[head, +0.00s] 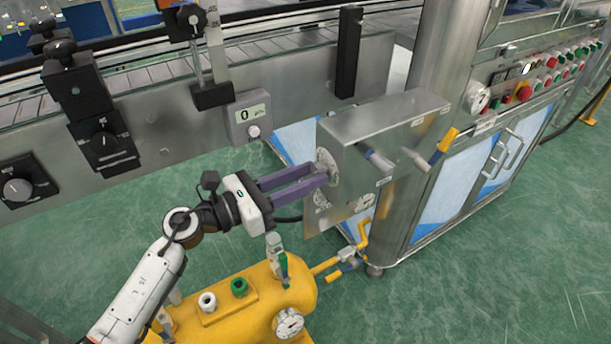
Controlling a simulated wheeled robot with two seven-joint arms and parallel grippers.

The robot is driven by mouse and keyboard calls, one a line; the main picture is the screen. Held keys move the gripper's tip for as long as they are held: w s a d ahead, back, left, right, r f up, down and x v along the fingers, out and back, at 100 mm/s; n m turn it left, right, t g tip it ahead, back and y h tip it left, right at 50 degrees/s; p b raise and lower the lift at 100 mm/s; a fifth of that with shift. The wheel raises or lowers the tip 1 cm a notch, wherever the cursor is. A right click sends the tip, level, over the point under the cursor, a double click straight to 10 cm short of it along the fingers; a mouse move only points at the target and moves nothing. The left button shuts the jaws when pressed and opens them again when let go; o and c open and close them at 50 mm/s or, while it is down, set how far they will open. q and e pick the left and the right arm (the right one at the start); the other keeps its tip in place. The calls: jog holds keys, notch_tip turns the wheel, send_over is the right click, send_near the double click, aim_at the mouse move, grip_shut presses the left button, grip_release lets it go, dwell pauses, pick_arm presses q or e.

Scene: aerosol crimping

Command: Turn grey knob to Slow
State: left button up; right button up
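My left gripper (321,175) reaches in from the lower left with two long purple fingers. Its fingertips are at a round, marked dial plate (328,160) on the left face of a steel box. A gap shows between the fingers. They cover the middle of the dial, so I cannot see a knob there, its setting, or whether the fingers grip it. A grey knob (17,189) on a black housing shows at the far left, away from the gripper. No "Slow" label is readable. My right gripper is not in view.
The steel box (385,118) has a second dial (364,202) low on it and a yellow-handled lever (443,146) on its right. A yellow tank (248,300) with valves and a gauge stands below my arm. A grey display unit (250,116) hangs on the conveyor side.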

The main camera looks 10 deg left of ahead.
pick_arm(q)
jog(key=c, duration=0.4)
jog(key=shift+c, duration=0.2)
